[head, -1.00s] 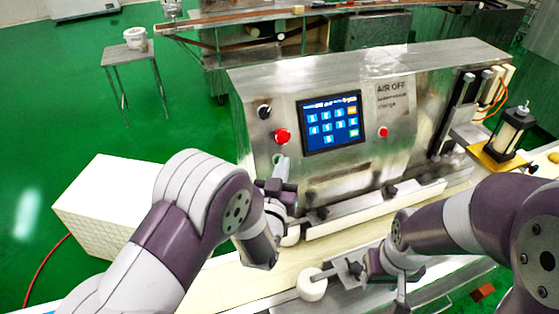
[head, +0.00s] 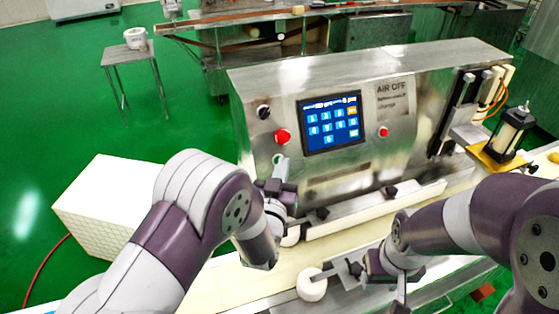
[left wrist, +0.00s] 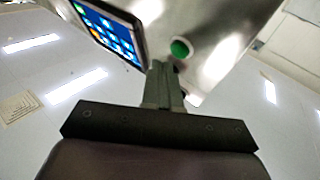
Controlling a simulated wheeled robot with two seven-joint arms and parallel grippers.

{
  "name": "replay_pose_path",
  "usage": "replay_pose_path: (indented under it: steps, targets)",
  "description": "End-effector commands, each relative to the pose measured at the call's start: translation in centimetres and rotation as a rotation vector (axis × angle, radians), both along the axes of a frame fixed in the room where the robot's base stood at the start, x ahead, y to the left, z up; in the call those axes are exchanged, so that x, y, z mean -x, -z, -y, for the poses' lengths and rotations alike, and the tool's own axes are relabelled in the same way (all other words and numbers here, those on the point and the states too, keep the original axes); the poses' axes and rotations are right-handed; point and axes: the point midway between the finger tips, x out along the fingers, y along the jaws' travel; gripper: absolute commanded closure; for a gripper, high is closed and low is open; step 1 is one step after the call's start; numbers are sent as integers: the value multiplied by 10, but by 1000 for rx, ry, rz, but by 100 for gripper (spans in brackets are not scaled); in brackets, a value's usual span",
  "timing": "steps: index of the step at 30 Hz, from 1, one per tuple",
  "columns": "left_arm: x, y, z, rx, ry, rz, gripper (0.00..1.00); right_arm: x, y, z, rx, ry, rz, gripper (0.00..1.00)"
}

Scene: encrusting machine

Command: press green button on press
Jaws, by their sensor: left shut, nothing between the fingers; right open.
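The press (head: 400,75) is a steel machine with a screen (head: 330,121) on its front panel. Its green button (head: 277,159) is at the lower left of the panel, below a red button (head: 282,137); the left fingertips partly cover it in the head view. In the left wrist view the green button (left wrist: 180,48) shows just beyond the shut fingers. My left gripper (head: 281,170) is shut and empty, with its tips close to the button; I cannot tell whether they touch it. My right gripper (head: 345,272) is open, low over the conveyor, near a white round piece.
A black knob (head: 264,112) sits above the red button. A second red button (head: 383,132) is right of the screen. The white round piece (head: 311,287) is on the pale conveyor (head: 240,284). A white box (head: 100,200) stands on the left.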

Motion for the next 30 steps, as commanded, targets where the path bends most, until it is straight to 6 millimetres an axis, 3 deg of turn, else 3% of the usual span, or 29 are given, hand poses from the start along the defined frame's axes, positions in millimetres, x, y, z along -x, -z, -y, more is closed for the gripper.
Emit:
replay_pose_path:
  steps: [30]
  targets:
    - [-7,4,-3,0,0,0,100,0,8,0,0,0,0,57]
